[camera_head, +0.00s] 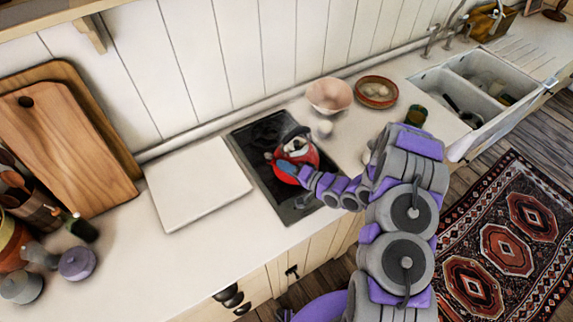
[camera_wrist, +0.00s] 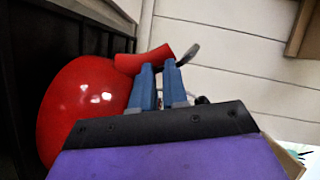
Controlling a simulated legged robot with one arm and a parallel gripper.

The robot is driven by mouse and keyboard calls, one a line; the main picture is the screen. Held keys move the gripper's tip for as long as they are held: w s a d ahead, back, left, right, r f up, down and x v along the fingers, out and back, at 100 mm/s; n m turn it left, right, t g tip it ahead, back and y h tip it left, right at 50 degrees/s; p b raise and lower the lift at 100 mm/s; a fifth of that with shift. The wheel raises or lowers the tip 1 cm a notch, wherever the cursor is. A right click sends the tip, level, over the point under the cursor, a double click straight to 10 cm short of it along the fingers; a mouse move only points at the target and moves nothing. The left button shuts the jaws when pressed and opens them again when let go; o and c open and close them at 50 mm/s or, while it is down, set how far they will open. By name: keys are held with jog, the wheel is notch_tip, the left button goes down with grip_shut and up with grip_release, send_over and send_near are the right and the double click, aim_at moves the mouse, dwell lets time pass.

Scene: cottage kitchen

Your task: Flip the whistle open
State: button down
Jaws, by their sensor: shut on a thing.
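A red kettle (camera_head: 309,156) stands on the black stovetop (camera_head: 262,135) in the head view. In the wrist view its glossy red body (camera_wrist: 85,105) fills the left side, and a short red spout (camera_wrist: 140,60) points right. A grey whistle flap (camera_wrist: 188,54) sticks up at a tilt at the spout's end. My gripper (camera_head: 287,166) is at the kettle's near left side. In the wrist view, my gripper's blue fingers (camera_wrist: 159,72) are close together at the spout end beside the flap, shut on the whistle part. The exact contact is hidden behind the fingertips.
A white board (camera_head: 200,185) lies left of the stovetop. A pink bowl (camera_head: 329,95) and a brown dish (camera_head: 376,92) stand to its right, before the sink (camera_head: 470,85). Cutting boards (camera_head: 65,145) lean at the left wall. The front left counter is partly clear.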

jog(key=shift+s+a+f, duration=0.1)
jog(key=shift+s+f, duration=0.05)
jog(key=shift+f, duration=0.05)
jog(key=c, duration=1.5)
grip_release()
jog(key=shift+o, duration=0.4)
jog(key=shift+a, duration=0.1)
jog(key=shift+d+r, duration=0.1)
jog(key=shift+d, duration=0.1)
jog(key=v, duration=1.7)
jog(key=shift+b, duration=0.3)
